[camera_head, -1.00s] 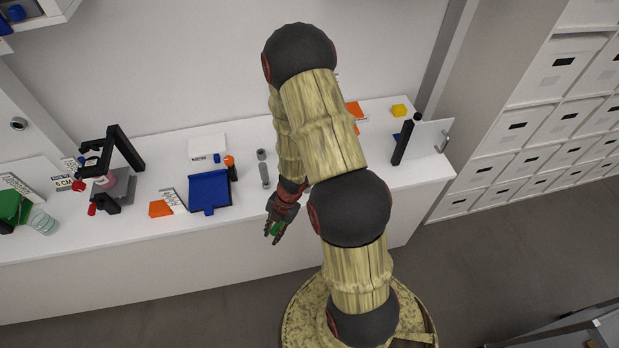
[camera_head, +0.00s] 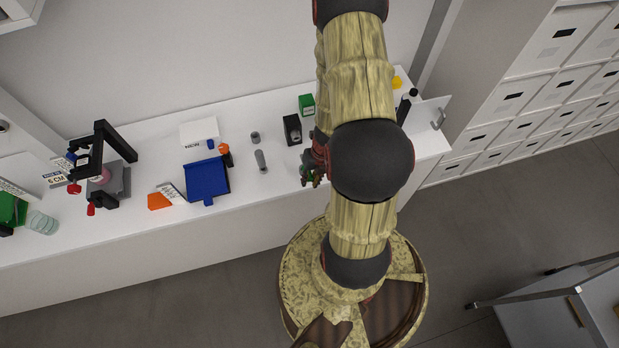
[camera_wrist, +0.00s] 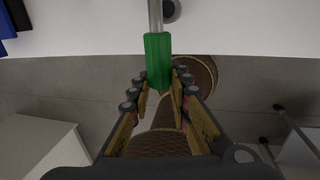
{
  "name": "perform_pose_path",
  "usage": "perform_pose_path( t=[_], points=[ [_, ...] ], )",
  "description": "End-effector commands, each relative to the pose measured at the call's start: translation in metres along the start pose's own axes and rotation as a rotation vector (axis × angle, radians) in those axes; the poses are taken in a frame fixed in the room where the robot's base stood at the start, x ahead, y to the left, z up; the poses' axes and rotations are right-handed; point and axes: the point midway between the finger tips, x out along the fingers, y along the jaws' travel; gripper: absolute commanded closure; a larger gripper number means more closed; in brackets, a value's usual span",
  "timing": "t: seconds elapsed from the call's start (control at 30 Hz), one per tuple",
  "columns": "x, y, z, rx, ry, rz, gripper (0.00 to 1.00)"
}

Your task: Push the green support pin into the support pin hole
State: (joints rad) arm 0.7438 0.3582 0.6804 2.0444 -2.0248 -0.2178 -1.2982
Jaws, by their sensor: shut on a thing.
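The green support pin has a green handle (camera_wrist: 157,60) and a thin grey shaft (camera_wrist: 154,14). My gripper (camera_wrist: 158,82) is shut on the green handle, with the shaft pointing away from the fingers. In the head view, my gripper (camera_head: 311,174) is over the front edge of the white bench, and only a little green shows between its fingers. I cannot make out the support pin hole in either view. A black clamp-like stand (camera_head: 103,150) with red knobs is at the left of the bench, well away from my gripper.
On the white bench (camera_head: 235,185) are a blue tray (camera_head: 206,178), grey cylinders (camera_head: 261,160), a black box (camera_head: 292,130), a green box (camera_head: 307,105) and an orange block (camera_head: 159,201). White drawers (camera_head: 520,98) stand at the right. A grey cart (camera_head: 570,320) is at lower right.

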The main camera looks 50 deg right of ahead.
Motion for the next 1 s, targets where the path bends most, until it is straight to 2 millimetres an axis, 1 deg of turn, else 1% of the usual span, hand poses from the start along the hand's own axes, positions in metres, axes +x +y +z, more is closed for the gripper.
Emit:
perform_pose_path(
  t=[0.17, 0.7, 1.0],
  points=[
    [-0.004, 0.001, 0.001, 0.008, 0.000, 0.005, 1.00],
    [-0.005, 0.001, 0.046, 0.007, 0.000, 0.005, 1.00],
    [-0.003, 0.001, 0.058, 0.007, -0.001, 0.004, 1.00]
  ],
)
